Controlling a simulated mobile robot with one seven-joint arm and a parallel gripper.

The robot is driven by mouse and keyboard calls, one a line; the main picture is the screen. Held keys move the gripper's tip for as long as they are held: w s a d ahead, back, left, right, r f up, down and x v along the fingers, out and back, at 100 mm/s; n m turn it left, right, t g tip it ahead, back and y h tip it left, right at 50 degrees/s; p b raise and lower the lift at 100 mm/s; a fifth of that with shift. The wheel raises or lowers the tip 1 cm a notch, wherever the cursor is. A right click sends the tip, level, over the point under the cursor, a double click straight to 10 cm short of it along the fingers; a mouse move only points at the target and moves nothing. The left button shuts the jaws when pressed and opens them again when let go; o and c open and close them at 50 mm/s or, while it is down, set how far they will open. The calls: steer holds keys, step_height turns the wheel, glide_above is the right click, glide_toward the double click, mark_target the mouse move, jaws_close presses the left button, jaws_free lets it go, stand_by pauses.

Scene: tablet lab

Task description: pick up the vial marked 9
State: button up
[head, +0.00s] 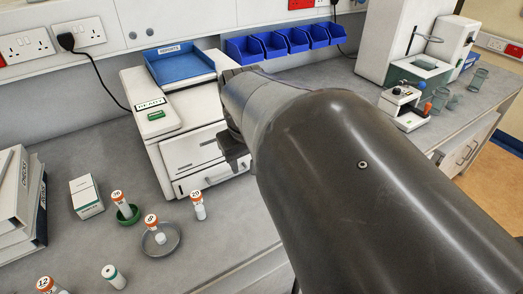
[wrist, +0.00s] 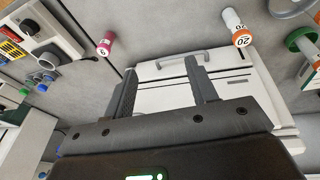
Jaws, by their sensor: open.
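A vial with an orange cap (head: 151,220) stands in a shallow round dish on the bench in the head view; its small mark looks like a 9, though I cannot be sure. In the wrist view a vial with a magenta cap (wrist: 104,46) carries a single digit, 9 or 6; I cannot tell which. I do not make that vial out in the head view. My gripper (wrist: 161,68) is open and empty, its fingers over the front of the white machine. In the head view my gripper (head: 234,147) is partly hidden by my arm, to the right of the vials.
The vial marked 20 (head: 197,204) stands before the white machine (head: 180,135). Another orange-capped vial (head: 122,203) sits in a green holder. A vial marked 12 (head: 46,285), a white vial (head: 113,276) and a small box (head: 86,197) stand left.

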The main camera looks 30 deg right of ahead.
steer(key=w+d+f+g, duration=0.1)
steer(key=d+f, duration=0.1)
steer(key=d, duration=0.3)
steer(key=w+d+f+y, duration=0.1)
steer(key=w+d+f, duration=0.1)
steer(key=d, duration=0.3)
steer(key=w+d+f+g, duration=0.1)
steer(key=d+f, duration=0.1)
steer(key=d, duration=0.3)
steer(key=shift+w+d+g, duration=0.25)
steer(key=shift+d+g, duration=0.05)
steer(key=shift+d+f, duration=0.2)
steer(key=shift+f, duration=0.05)
step_height(320, 180, down, 11)
steer(key=shift+s+a+r, duration=0.1)
steer(key=shift+r, duration=0.05)
steer(key=shift+c, duration=0.4)
steer(key=c, duration=1)
steer(key=shift+r, duration=0.15)
